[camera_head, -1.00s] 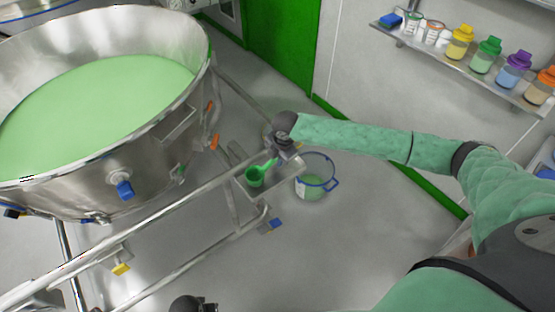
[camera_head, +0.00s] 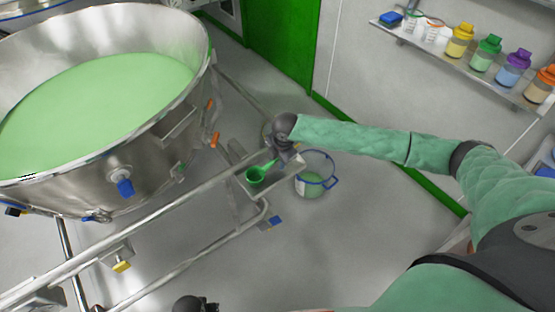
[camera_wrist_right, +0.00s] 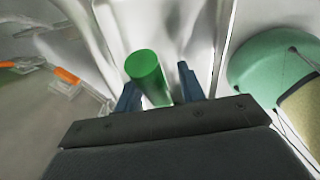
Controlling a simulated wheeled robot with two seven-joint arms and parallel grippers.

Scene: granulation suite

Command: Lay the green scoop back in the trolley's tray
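The green scoop (camera_head: 257,176) is at the trolley's small metal tray (camera_head: 272,188), its bowl at the tray's left part and its handle running up right to my right gripper (camera_head: 277,158). In the right wrist view the green handle (camera_wrist_right: 147,72) stands between the two dark fingers of my right gripper (camera_wrist_right: 159,88). The handle is close to the left finger, and a narrow gap shows beside the right finger. Whether the scoop rests fully on the tray floor is hard to tell. A dark end of my left arm (camera_head: 190,303) shows at the bottom edge; its fingers are not clear.
A large steel bowl (camera_head: 180,125) of green powder fills the left. A clear bucket with a blue rim (camera_head: 316,182) stands on the floor right of the tray. Trolley rails (camera_head: 150,222) run to the lower left. A wall shelf (camera_head: 470,72) holds several jars.

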